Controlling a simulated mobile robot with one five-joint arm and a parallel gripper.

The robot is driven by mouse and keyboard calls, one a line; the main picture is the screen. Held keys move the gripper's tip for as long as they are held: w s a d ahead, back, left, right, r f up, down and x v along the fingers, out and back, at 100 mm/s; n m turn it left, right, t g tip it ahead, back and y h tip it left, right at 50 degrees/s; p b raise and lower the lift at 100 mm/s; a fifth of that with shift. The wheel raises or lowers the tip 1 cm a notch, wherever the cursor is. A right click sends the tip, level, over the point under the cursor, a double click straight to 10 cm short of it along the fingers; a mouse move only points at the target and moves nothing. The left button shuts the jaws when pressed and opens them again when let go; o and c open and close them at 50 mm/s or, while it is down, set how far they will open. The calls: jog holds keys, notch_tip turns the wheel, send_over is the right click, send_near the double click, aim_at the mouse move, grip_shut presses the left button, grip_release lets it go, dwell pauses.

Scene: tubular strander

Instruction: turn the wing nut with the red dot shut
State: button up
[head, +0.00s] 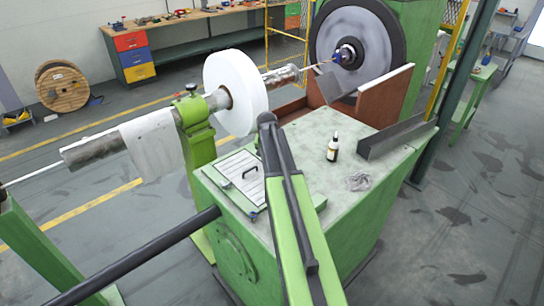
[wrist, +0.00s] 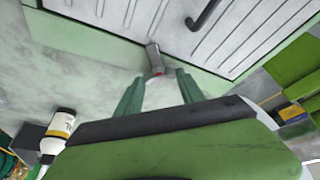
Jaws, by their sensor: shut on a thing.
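A grey wing nut (wrist: 154,56) with a red dot on its near end sits at the edge of the pale ribbed cover plate (wrist: 225,62) in the wrist view. My gripper (wrist: 158,76) has its two green fingers on either side of the nut and is shut on it. The nut's wing points away from me, between the fingertips. In the head view the cover plate (head: 226,186) lies on the green machine top, and my arm hides the gripper and this nut.
The cover has a black handle (wrist: 205,14). A white spool (head: 236,93) stands behind.

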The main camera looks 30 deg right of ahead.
jog(key=m, duration=0.2)
jog(key=m+g, duration=0.1)
jog(key=m, duration=0.1)
jog(key=shift+w+a+g+h, duration=0.1)
jog(key=shift+w+g+h, duration=0.05)
jog(key=shift+g+h, duration=0.2)
jog(key=shift+m+g+h, duration=0.25)
jog(key=shift+m+g, duration=0.3)
jog(key=shift+m, duration=1.25)
jog(key=o, duration=1.4)
jog(key=shift+c, duration=0.2)
jog(key=w+p+v, duration=0.1)
jog(key=p+v, duration=1.5)
jog(key=v, duration=0.1)
jog(key=shift+s+r, duration=0.2)
jog(key=shift+s, duration=0.25)
jog(key=shift+a, duration=0.1)
